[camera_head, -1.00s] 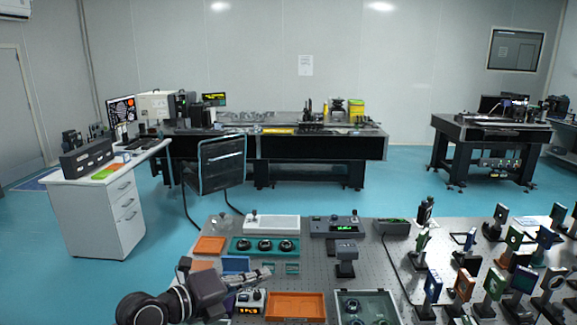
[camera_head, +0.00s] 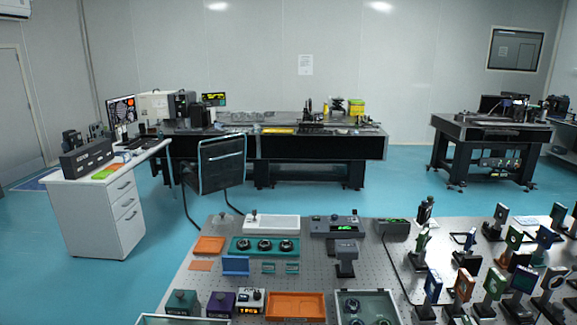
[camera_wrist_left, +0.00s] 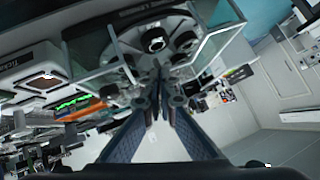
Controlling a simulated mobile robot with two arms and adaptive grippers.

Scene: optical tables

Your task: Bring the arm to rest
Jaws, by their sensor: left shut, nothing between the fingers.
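My left gripper (camera_wrist_left: 159,78) shows in the left wrist view with its two dark fingers together and nothing between them. The wrist view is tilted. A glass-walled box with round dark parts (camera_wrist_left: 157,40) appears beyond the fingertips; I cannot tell how far off it is. Neither arm shows in the head view, and my right gripper is in neither view.
The perforated optical table (camera_head: 313,277) in front holds an orange tray (camera_head: 295,306), a green holder with round parts (camera_head: 265,246), a white tray (camera_head: 272,224) and, at right, several mounted optics (camera_head: 464,285). A white drawer desk (camera_head: 97,215) stands at left.

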